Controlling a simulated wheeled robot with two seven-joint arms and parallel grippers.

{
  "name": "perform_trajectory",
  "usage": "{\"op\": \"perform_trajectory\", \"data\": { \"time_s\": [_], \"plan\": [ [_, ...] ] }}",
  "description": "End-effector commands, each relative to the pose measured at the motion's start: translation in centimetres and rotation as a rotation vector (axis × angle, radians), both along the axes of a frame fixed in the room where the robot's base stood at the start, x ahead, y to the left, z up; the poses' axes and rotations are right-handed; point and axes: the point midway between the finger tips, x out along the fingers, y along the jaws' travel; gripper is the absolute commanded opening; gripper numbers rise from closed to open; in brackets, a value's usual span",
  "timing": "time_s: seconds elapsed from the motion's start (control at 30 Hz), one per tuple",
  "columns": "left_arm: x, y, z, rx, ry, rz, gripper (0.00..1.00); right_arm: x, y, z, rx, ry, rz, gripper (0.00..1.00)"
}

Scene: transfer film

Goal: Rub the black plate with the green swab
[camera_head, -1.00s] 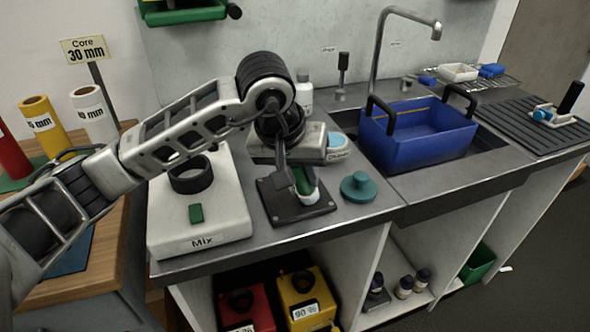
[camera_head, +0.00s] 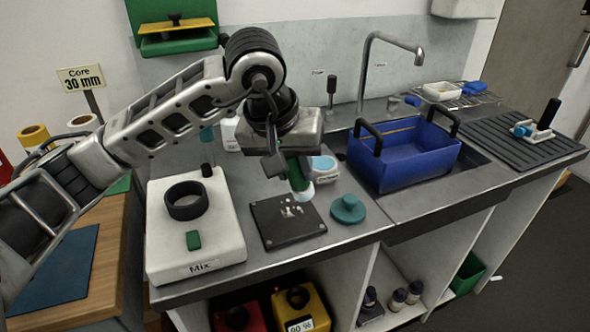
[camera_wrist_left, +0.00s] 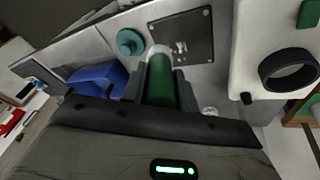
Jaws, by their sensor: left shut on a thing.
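The black plate (camera_head: 279,228) lies flat on the counter, a screw or dot at its corners and several pale marks or bits near its middle. It also shows in the left wrist view (camera_wrist_left: 197,35). My left gripper (camera_head: 292,172) is shut on the green swab (camera_head: 296,176), which has a white tip. It holds the swab tilted, tip down, above the plate's back right part, apart from it as far as I can tell. In the left wrist view the swab (camera_wrist_left: 161,82) sits between the fingers (camera_wrist_left: 160,85). My right gripper is out of view.
A white Mix device (camera_head: 193,240) with a black ring stands left of the plate. A teal lid (camera_head: 347,209) lies just right of it. A blue crate (camera_head: 405,160) sits in the sink further right. A small tub (camera_head: 325,167) stands behind the swab.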

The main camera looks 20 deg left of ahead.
Motion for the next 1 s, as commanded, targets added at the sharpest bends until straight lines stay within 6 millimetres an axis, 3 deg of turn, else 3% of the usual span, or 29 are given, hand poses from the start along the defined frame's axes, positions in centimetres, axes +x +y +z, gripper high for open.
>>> {"op": "perform_trajectory", "data": {
  "time_s": [0.5, 0.8, 1.0],
  "plan": [
    [0.0, 0.1, 0.0, -0.002, -0.003, 0.001, 0.07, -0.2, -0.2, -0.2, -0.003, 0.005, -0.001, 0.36],
    [1.3, 3.1, 3.2, -0.074, -0.224, 0.002, 0.07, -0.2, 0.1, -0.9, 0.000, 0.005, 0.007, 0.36],
    [1.4, 3.2, 2.5, -0.079, -0.238, 0.000, 0.07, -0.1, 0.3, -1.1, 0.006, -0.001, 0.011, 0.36]
  ]
}}
